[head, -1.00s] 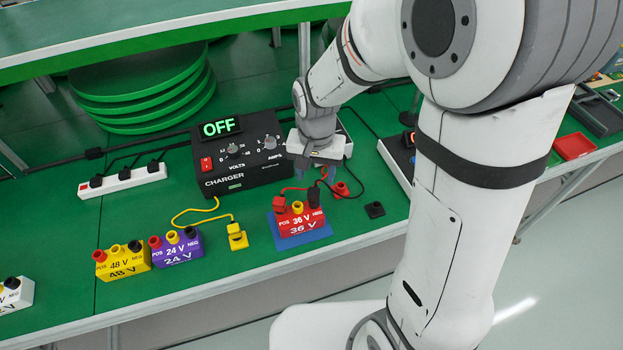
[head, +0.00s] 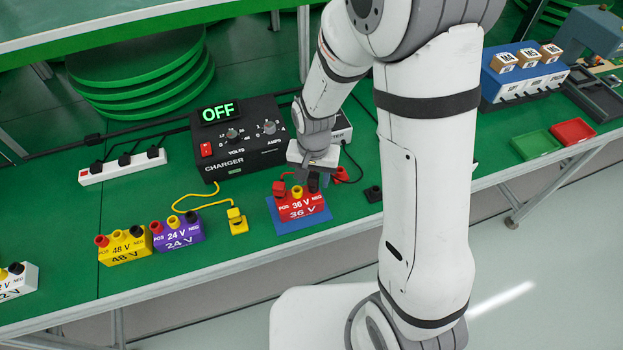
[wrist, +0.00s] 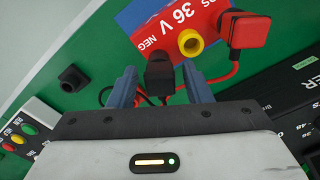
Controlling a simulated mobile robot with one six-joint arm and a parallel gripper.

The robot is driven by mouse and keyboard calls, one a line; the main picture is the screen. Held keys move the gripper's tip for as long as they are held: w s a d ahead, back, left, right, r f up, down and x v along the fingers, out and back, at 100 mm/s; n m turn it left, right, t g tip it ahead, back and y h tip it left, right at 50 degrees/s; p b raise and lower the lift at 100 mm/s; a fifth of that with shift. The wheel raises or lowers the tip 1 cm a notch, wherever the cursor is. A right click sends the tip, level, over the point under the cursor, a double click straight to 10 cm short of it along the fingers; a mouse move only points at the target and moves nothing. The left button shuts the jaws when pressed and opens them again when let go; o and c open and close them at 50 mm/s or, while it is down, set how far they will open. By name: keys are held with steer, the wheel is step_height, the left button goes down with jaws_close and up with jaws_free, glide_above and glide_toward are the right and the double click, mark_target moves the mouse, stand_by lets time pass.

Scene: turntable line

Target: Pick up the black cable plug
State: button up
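The black cable plug (wrist: 160,74) stands on the NEG side of the red 36 V battery (wrist: 168,20). In the head view the plug (head: 313,185) is partly hidden by my gripper. My gripper (wrist: 160,86) is open, with one blue-grey finger on each side of the plug and a visible gap to both. In the head view my gripper (head: 305,178) is just above the battery (head: 303,209). A black cable shows between the fingers.
A red plug (wrist: 249,30) sits on the battery's POS side, beside the yellow terminal (wrist: 189,42). A black square holder (wrist: 72,78) stands apart on the green table. The charger (head: 240,145) reading OFF is behind the battery.

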mark_target(313, 175)
steer(key=c, duration=0.9)
steer(key=shift+o, duration=0.2)
step_height(313, 175, up, 10)
